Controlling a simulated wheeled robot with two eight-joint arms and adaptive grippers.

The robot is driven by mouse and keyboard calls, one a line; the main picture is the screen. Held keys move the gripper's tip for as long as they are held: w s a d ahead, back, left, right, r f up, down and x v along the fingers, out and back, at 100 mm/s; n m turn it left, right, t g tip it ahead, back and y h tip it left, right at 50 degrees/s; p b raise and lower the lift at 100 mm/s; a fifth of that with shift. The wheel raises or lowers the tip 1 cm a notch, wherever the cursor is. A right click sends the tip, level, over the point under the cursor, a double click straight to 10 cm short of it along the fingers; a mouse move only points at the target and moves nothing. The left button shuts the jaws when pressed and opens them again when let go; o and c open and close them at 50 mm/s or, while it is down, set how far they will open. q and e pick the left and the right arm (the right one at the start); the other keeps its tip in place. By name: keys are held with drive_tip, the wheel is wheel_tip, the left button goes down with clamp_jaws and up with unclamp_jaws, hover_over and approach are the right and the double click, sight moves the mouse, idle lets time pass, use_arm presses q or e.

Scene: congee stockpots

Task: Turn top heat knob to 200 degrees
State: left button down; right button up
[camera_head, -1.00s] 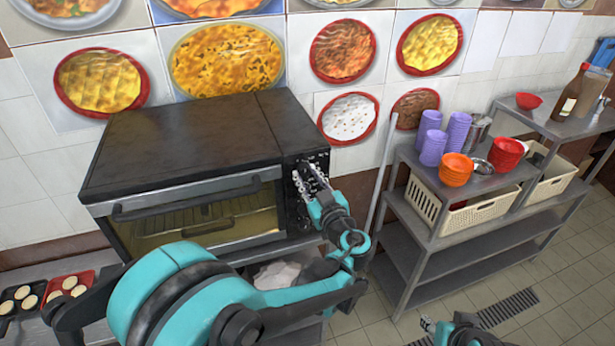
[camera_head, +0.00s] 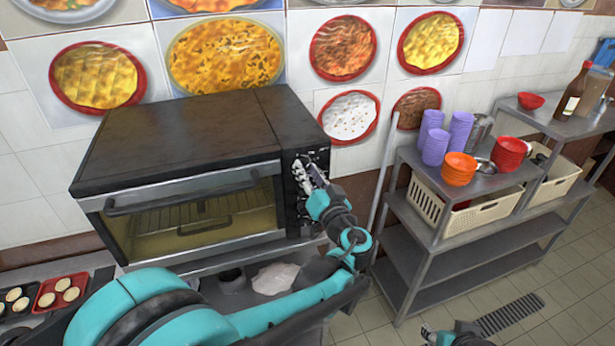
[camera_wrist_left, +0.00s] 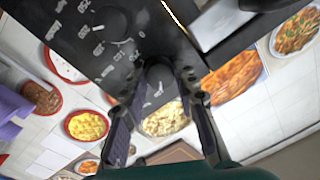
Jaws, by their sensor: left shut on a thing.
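The oven (camera_head: 180,140) is a dark box with a glass door and a black control panel (camera_head: 297,215) on its right side. My left gripper (camera_head: 306,178) is at the upper part of this panel, and the arm hides part of it. In the left wrist view my left gripper (camera_wrist_left: 161,76) is shut on the top heat knob (camera_wrist_left: 158,80), a dark round knob near the panel's top edge, with one finger on each side. Another dark knob (camera_wrist_left: 110,22) with white markings around it is lower on the panel, clear of the fingers. The knob's pointer setting cannot be read.
A metal shelf (camera_head: 440,235) with purple cups (camera_head: 436,148), orange bowls (camera_head: 459,168) and cream baskets (camera_head: 470,212) stands right of the oven. A thin pole (camera_head: 383,180) leans between them. Red and black trays (camera_head: 44,298) lie at lower left. Part of my right arm shows at the bottom edge.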

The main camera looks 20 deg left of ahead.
use_arm(q)
drive_tip(key=m+b, duration=0.1)
drive_tip(key=m, duration=0.5)
drive_tip(key=m+t+b, duration=0.1)
drive_tip(key=m+b, duration=0.1)
drive_tip(key=m, duration=0.4)
drive_tip(key=shift+f+m+h, duration=0.1)
drive_tip(key=shift+m+h, duration=0.2)
drive_tip(key=shift+h, duration=0.1)
drive_tip(key=shift+m+b, duration=0.4)
drive_tip(key=shift+m, duration=1.9)
drive_tip(key=c, duration=1.2)
unclamp_jaws()
drive_tip(key=shift+o, duration=0.2)
